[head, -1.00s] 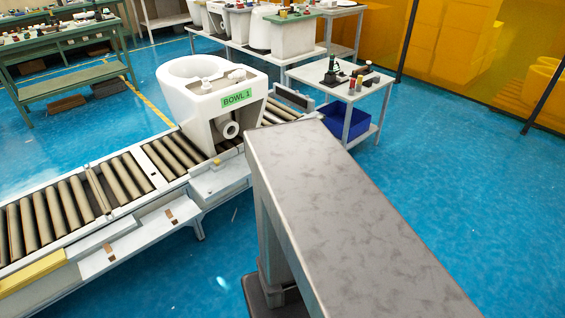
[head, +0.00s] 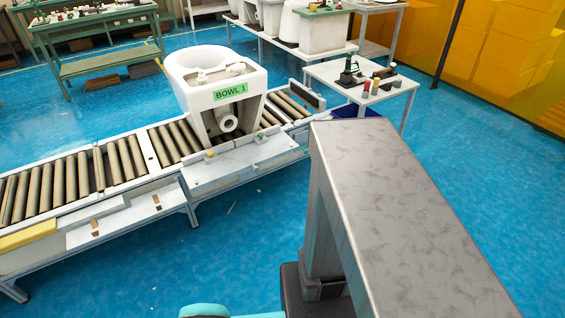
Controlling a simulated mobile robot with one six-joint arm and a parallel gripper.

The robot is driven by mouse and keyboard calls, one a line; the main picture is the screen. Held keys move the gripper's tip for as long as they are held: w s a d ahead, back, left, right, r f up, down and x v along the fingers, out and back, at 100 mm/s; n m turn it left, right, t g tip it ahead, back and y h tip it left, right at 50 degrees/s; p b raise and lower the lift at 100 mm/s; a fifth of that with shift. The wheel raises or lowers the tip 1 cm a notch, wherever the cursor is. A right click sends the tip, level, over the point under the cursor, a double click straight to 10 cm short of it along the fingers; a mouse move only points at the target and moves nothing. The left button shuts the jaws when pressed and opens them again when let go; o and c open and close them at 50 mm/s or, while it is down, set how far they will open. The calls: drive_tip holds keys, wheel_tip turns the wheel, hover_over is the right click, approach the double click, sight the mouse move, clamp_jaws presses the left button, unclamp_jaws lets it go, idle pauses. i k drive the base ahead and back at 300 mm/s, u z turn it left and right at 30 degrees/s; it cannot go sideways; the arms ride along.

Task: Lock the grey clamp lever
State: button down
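I cannot make out a grey clamp lever for certain in the head view. A green upright tool on a dark base (head: 349,71) stands on the small white side table (head: 368,96), with small red, grey and black pieces beside it; they are too small to tell apart. A white toilet bowl labelled BOWL 1 (head: 205,101) sits on the roller conveyor (head: 67,178). My grey arm link fills the right foreground. My gripper is out of the picture.
The conveyor has pale side ledges (head: 240,163) and a yellow plate (head: 27,235) at its near left. A blue bin (head: 357,111) under the side table is mostly hidden by my arm. A green workbench (head: 97,55) stands behind.

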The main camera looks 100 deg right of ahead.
sight(256, 168)
drive_tip(key=u, duration=0.2)
drive_tip(key=k, duration=0.6)
drive_tip(key=z, duration=1.7)
drive_tip(key=i, duration=0.95)
drive_tip(key=z, duration=0.15)
drive_tip(key=k, duration=0.3)
drive_tip(key=u, duration=0.05)
